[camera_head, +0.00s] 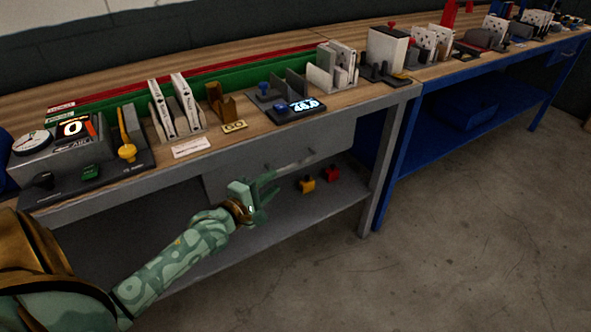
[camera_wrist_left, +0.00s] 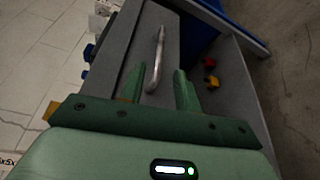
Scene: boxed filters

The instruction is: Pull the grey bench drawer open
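The grey bench drawer (camera_head: 240,160) sits under the top of the grey bench, and its front looks flush with the bench. Its bar handle (camera_head: 290,163) shows faintly in the head view. In the left wrist view the silver handle (camera_wrist_left: 156,62) runs up from between my finger tips. My left gripper (camera_head: 270,187) is at the drawer front, by the near end of the handle. In the left wrist view my left gripper (camera_wrist_left: 158,85) has its fingers apart, with nothing clearly gripped. My right gripper is not in view.
A yellow block (camera_head: 307,185) and a red block (camera_head: 332,174) lie on the grey lower shelf (camera_head: 310,215). The benchtop (camera_head: 225,135) holds a gauge unit, upright boxed filters and a display. A blue bench (camera_head: 440,110) stands to the right. The floor in front is clear.

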